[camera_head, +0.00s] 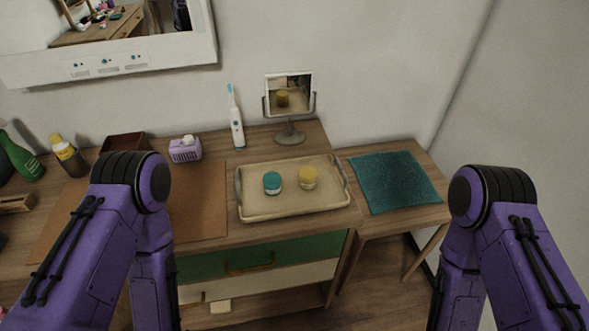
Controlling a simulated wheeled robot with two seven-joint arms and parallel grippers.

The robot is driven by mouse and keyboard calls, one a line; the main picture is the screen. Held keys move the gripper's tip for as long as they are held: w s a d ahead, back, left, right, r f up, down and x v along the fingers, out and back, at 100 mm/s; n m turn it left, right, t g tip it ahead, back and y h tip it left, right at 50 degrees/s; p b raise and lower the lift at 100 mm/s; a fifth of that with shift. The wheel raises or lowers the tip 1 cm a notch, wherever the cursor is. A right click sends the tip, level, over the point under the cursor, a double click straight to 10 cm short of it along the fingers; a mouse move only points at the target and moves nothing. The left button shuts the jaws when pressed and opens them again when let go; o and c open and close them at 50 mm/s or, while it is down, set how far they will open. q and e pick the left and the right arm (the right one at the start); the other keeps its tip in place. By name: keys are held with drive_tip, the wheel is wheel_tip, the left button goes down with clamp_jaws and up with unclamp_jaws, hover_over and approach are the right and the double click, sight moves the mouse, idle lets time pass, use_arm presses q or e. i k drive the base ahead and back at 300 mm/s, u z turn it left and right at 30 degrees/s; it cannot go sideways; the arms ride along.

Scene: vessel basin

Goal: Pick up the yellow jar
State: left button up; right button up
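The yellow jar (308,178) is a small, short jar standing upright in the beige tray (290,211) on the dresser. A teal jar (272,183) of similar size stands to its left in the same tray, apart from it. A yellow shape also shows in the small mirror (289,93) behind the tray. Both my purple arms are in view at the lower left and lower right, with their forearms pointing down. Neither gripper shows. Nothing of mine is near the tray or the jars.
An electric toothbrush (237,128) stands behind the tray, left of the mirror. A purple box (185,149), a yellow-capped bottle (68,156) and a green bottle (20,158) are farther left. A teal cloth (396,181) covers a side table at right. A brown mat (205,200) lies left of the tray.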

sight(308, 175)
drive_tip(key=z, duration=0.05)
drive_tip(key=k, duration=0.5)
drive_tip(key=u, duration=2.8)
drive_tip(key=k, duration=1.15)
drive_tip(key=z, duration=2.7)
